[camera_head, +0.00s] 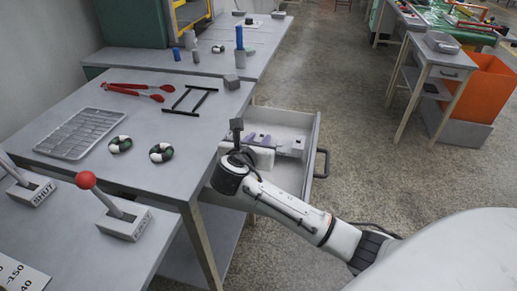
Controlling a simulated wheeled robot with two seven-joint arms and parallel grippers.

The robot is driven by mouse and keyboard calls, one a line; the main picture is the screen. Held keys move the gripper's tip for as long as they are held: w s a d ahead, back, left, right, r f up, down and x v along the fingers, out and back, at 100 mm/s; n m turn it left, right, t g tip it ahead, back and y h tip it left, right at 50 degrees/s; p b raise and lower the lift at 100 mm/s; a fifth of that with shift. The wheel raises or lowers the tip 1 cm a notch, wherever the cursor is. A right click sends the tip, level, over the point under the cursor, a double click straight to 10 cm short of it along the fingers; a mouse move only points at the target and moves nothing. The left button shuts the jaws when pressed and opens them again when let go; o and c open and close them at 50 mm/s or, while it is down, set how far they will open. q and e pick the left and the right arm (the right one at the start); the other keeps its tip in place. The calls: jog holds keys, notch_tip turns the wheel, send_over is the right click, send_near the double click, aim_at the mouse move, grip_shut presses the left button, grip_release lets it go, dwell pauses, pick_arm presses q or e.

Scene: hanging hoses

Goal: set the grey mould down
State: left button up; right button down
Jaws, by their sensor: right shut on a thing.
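My right gripper (237,148) is shut on a small dark grey block-shaped piece, the grey mould (236,125), which stands up above the jaws. The gripper is over the left part of an open grey drawer (299,164), by the right edge of the grey table (190,150). The mould appears held up in the air; its lower part is hidden by the fingers. My left gripper is not in view.
A flat compartmented grey tray (82,133), red tongs (135,91), a black frame (190,100) and two green-white rings (161,152) lie on the table. A grey block (232,82) stands farther back. Purple items (263,140) lie in the drawer. A red-knobbed lever (104,203) stands at lower left.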

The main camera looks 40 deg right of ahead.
notch_tip(320, 180, down, 2)
jog(key=shift+f, duration=0.25)
jog(key=c, duration=1.8)
grip_release()
jog(key=shift+f, duration=0.25)
jog(key=shift+c, duration=0.2)
jog(key=o, duration=0.4)
jog(key=shift+r, duration=0.1)
